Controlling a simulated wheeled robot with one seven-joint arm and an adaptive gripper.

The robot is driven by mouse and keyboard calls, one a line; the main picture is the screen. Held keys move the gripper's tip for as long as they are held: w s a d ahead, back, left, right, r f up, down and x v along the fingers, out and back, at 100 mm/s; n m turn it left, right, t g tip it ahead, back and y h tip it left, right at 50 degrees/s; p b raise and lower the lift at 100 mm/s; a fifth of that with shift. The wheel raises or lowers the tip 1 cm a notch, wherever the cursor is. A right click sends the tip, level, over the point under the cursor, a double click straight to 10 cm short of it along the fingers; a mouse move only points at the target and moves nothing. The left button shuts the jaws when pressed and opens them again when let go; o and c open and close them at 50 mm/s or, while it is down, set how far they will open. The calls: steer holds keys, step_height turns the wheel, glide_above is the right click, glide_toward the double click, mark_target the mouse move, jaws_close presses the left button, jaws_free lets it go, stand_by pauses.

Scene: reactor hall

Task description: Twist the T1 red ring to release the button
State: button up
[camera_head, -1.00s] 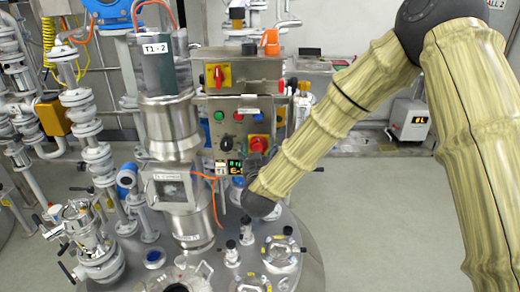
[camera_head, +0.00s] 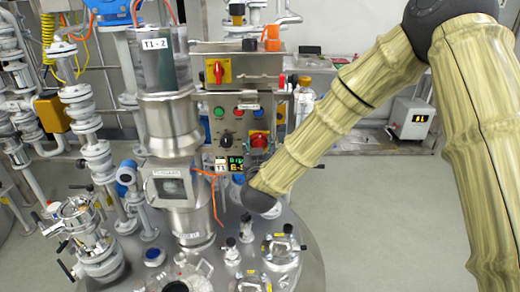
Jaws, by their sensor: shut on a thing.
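The T1 red ring (camera_head: 259,138) is on a yellow plate at the lower right of the grey control box (camera_head: 211,101), in the middle of the view. My arm comes down from the upper right, and its dark wrist joint is below and in front of the box. My gripper (camera_head: 256,156) shows only as a small grey shape just under and against the ring. It is shut on the ring. My wrist and the small size hide the fingertips, so the ring's exact turn cannot be read.
A red switch on a yellow plate (camera_head: 217,71) sits on the upper box. A lit green display (camera_head: 236,163) is below.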

steer(key=m+b, duration=0.3)
steer(key=m, duration=0.1)
steer(key=shift+f+m+b, duration=0.15)
steer(key=shift+m+b, duration=1.1)
steer(key=shift+m, duration=0.35)
steer(key=o, duration=1)
steer(key=shift+d, duration=0.1)
steer(key=shift+s, duration=0.1)
steer(key=s, duration=1.1)
steer(key=shift+s, duration=0.4)
